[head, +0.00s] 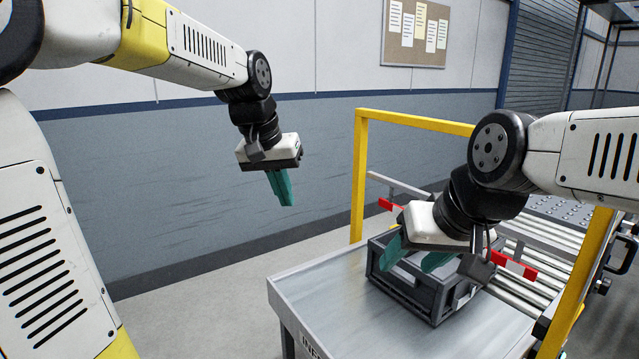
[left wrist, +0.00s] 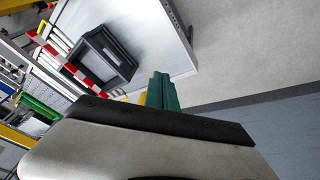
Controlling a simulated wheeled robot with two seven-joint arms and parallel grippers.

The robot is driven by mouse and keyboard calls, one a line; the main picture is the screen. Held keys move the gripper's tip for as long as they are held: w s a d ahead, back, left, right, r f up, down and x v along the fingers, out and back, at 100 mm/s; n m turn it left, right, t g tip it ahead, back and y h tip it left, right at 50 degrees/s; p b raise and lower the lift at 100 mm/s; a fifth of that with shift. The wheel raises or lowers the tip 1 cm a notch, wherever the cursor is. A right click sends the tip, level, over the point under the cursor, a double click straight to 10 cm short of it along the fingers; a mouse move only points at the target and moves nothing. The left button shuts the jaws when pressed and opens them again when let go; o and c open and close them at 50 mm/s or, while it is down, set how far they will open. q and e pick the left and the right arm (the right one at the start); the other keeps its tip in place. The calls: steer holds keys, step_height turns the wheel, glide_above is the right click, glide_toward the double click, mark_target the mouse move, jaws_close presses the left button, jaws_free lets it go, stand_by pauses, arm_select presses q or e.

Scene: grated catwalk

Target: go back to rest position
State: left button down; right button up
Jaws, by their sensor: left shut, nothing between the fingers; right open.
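My left gripper (head: 283,188) hangs in the air left of the metal table, with its green fingers shut together and nothing between them. In the left wrist view its fingers (left wrist: 161,92) also show closed, clear of the table. My right gripper (head: 415,258) is over the dark grey crate (head: 408,292), with its green fingers apart and pointing down and left. The right gripper hides part of the crate; I cannot tell whether it touches the rim. The crate also shows in the left wrist view (left wrist: 103,57).
The metal table (head: 355,318) bears the crate. A yellow frame (head: 359,175) stands over the table by the roller conveyor (head: 530,235), with red-marked rails near the crate. A wall (head: 200,160) runs behind. Floor is clear left of the table.

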arm_select(q)
steer(key=s+a+f+t, duration=0.1)
steer(key=s+a+f, duration=0.1)
steer(key=s, duration=0.6)
steer(key=s+a+f+n+t, duration=0.1)
steer(key=s+a+f, duration=0.1)
steer(key=s+a, duration=0.3)
steer(key=s, duration=0.4)
steer(key=shift+n+t, duration=0.3)
steer(key=shift+a, duration=0.1)
